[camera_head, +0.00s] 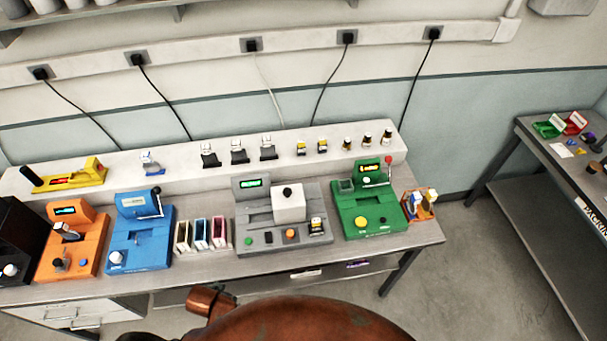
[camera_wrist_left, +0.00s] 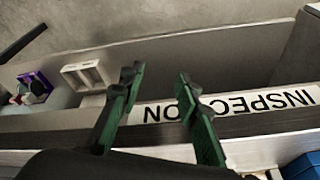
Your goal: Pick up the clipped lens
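No single piece can be told for sure as the clipped lens. In the head view, small candidates stand on the back ledge: black clip-like holders with pale tops (camera_head: 238,154), yellow-and-black pieces (camera_head: 301,148) and dark pieces with light tops (camera_head: 367,140). A yellow-and-black piece (camera_head: 317,227) also sits on the grey machine (camera_head: 262,236). My left gripper (camera_wrist_left: 157,80) shows in the left wrist view, its two green-padded fingers apart with nothing between them. It is near a bench edge with an INSPECTION label (camera_wrist_left: 235,107). My right gripper is in neither view.
On the bench (camera_head: 205,277) are an orange machine (camera_head: 88,247), a blue machine (camera_head: 152,237), a green machine (camera_head: 373,212) and several small bins (camera_head: 200,234). A packing table (camera_head: 553,151) stands far right.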

